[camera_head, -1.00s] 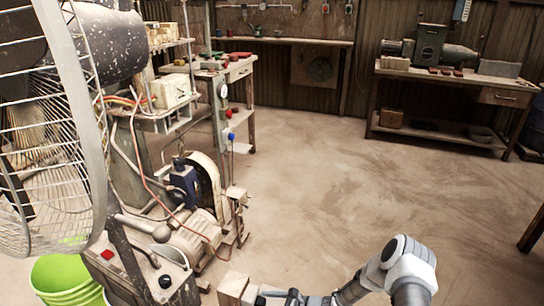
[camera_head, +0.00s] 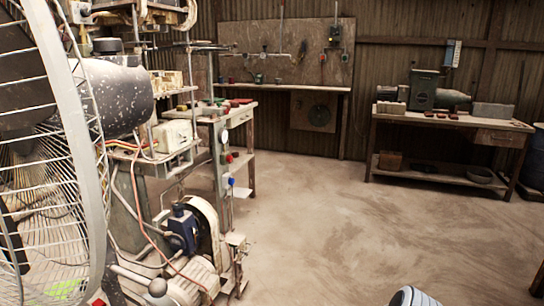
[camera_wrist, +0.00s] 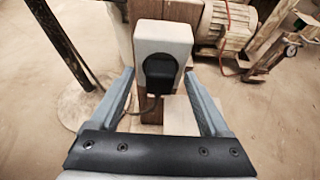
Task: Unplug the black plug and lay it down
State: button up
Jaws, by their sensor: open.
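The black plug (camera_wrist: 160,71) sits in a pale outlet box (camera_wrist: 164,36) in the wrist view. The box is fixed to a brown wooden post (camera_wrist: 150,105), and a dark cord hangs below the plug. My gripper (camera_wrist: 158,82) is open, with one grey finger on each side of the plug and outlet. The fingers look apart from the plug; how far off they are in depth I cannot tell. In the head view the plug and my gripper are out of frame.
A white-grey motor (camera_wrist: 225,22) stands behind the post at the right. A dark pole (camera_wrist: 58,38) is at the left. In the head view a large fan guard (camera_head: 85,140) fills the left, a workbench (camera_head: 450,118) stands far right, and the middle floor (camera_head: 330,210) is clear.

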jog(key=shift+c, duration=0.3)
grip_shut()
jog(key=shift+d, duration=0.15)
dwell(0.3)
jog(key=shift+s+d, duration=0.35)
jog(key=shift+d, duration=0.55)
jog(key=shift+s+d, duration=0.3)
jog(key=shift+d, duration=0.6)
jog(key=shift+s+d, duration=0.35)
jog(key=shift+d, duration=0.55)
